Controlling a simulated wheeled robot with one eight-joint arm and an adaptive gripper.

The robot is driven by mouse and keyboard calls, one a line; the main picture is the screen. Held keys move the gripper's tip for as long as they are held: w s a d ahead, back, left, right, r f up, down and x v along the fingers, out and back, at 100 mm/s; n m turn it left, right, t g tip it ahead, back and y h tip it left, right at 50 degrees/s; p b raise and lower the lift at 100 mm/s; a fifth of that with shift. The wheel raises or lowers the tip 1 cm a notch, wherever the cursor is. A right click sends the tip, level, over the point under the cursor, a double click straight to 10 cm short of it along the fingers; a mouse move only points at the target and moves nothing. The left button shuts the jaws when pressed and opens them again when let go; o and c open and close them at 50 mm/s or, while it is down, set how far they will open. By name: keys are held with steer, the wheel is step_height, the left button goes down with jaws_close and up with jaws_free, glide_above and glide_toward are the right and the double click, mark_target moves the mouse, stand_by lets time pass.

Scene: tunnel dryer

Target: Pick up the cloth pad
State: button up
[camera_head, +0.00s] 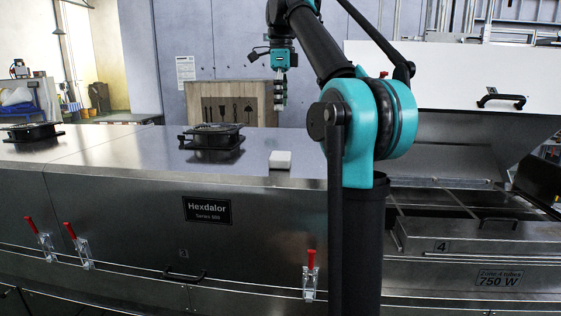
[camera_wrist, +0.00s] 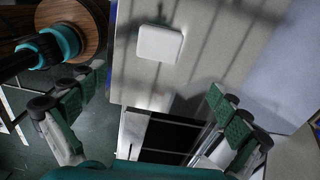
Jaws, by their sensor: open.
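The cloth pad (camera_head: 280,160) is a small white block-like pad. It lies flat on the steel top of the dryer (camera_head: 255,150), near its front edge. In the wrist view the pad (camera_wrist: 160,43) shows whole at the top middle, on the grey metal surface. My gripper (camera_head: 280,100) hangs above the dryer top in the head view, pointing down, higher than the pad and apart from it. In the wrist view its two green-padded fingers (camera_wrist: 155,112) are spread wide at left and right, with nothing between them. The pad lies beyond the fingertips in that view.
A black fan unit (camera_head: 211,136) stands on the dryer top left of the pad, and another (camera_head: 32,132) farther left. A raised white lid (camera_head: 450,75) with a black handle is at the right. Red-handled clamps (camera_head: 310,270) line the front. The top around the pad is clear.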

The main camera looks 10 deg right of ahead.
mark_target(280, 154)
step_height(280, 154, down, 15)
steer(key=shift+a, duration=0.1)
stand_by(0.6)
steer(key=c, duration=1.2)
steer(key=shift+r, duration=0.1)
step_height(280, 154, up, 20)
